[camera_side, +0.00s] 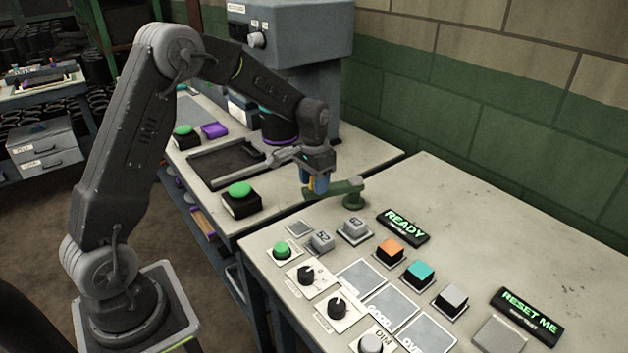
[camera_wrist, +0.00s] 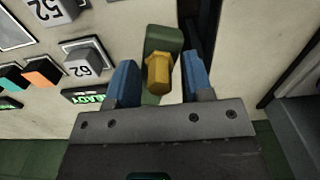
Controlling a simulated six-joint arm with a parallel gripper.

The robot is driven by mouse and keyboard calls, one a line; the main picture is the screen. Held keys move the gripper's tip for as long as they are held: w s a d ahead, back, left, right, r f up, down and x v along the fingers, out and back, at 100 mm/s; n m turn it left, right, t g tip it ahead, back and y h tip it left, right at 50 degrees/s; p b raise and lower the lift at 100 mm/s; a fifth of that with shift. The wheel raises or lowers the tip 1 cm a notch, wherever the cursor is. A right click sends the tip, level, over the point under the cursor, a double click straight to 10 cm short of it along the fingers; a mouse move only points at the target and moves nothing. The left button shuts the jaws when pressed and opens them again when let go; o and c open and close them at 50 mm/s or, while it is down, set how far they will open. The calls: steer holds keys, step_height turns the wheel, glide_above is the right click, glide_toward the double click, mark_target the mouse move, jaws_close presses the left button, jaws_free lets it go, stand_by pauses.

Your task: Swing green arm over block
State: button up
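The green arm (camera_side: 340,189) is a short flat bar on a round pivot post (camera_side: 353,200) at the back left of the near table. Its free end points left, away from the numbered blocks. My gripper (camera_side: 315,183) is over that free end. In the wrist view the green arm (camera_wrist: 163,40) carries a yellow knob (camera_wrist: 159,72), which sits between my blue fingers with a gap on each side. A grey block marked 62 (camera_side: 354,227) sits on a square pad, in front of the pivot; it also shows in the wrist view (camera_wrist: 82,61).
A second grey block, marked 52 (camera_side: 321,240), stands left of the 62 block. The table's back right is clear.

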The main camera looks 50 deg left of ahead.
jaws_close()
stand_by(0.5)
steer(key=d+n, duration=0.1)
steer(key=n, duration=0.1)
steer(key=d+n, duration=0.1)
steer(key=d, duration=0.1)
steer(key=shift+s+d+n, duration=0.3)
steer(key=shift+s+n, duration=0.05)
steer(key=shift+n, duration=0.05)
steer(key=d+n, duration=0.3)
steer(key=w+d+n, duration=0.1)
steer(key=d+n, duration=0.2)
steer(key=shift+w, duration=0.2)
steer(key=shift+w+d+n, duration=0.6)
steer(key=shift+d+n, duration=0.15)
steer(key=shift+n, duration=0.45)
steer(key=shift+w+d+n, duration=0.6)
steer(key=shift+n, duration=0.4)
steer(key=shift+r, duration=0.1)
steer(key=shift+o, duration=0.2)
jaws_free()
